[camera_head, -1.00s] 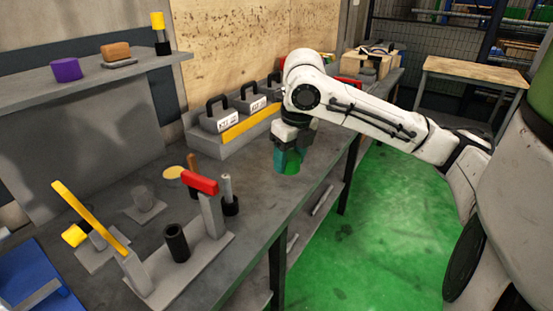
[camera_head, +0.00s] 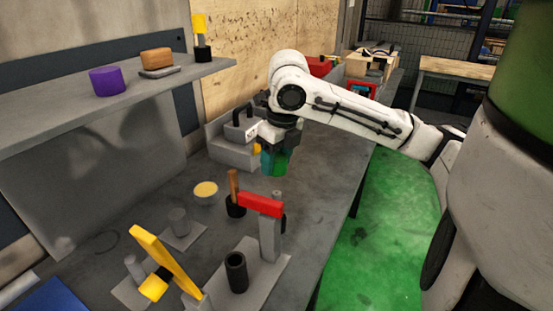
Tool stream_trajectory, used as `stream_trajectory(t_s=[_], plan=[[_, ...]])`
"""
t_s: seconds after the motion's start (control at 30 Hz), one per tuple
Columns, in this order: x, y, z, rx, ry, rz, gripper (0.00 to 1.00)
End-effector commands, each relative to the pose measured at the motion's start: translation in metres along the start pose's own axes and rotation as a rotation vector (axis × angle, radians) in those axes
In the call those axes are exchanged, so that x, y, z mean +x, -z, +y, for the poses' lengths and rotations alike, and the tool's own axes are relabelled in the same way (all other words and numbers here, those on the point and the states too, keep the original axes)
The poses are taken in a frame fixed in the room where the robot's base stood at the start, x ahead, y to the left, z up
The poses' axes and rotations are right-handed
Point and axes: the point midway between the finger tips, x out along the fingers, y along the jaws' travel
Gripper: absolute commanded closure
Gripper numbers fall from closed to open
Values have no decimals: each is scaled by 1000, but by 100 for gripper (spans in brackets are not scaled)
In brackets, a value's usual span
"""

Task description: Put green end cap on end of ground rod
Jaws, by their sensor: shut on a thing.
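My gripper (camera_head: 268,158), with teal fingers, points down above the grey bench. It is shut on the green end cap (camera_head: 282,162), which shows as a green patch by the fingers. The cap is held behind the red-topped post (camera_head: 260,204). A grey rod (camera_head: 278,198) stands partly hidden behind this post. A brown rod (camera_head: 233,186) stands in a black cup left of the post. A dark upright tube (camera_head: 237,272) stands on the grey plate in front. I cannot tell for sure which is the ground rod.
A yellow slanted bar (camera_head: 164,260) and a yellow dish (camera_head: 205,190) are on the bench (camera_head: 325,180). A wall shelf (camera_head: 120,110) holds a purple piece (camera_head: 107,80), an orange block (camera_head: 156,57) and a yellow-handled tool (camera_head: 200,38). Handled weights (camera_head: 240,130) stand behind my gripper.

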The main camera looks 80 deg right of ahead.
Motion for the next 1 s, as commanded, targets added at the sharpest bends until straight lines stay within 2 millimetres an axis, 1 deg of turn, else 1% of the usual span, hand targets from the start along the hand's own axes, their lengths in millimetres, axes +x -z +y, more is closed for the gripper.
stream_trajectory(t_s=[0.27,0.47,0.8,1.0], plan=[[6,1,0,1,1,-2,75],[21,3,0,1,1,-1,75],[50,7,0,2,2,-2,76],[58,9,0,2,1,-2,76]])
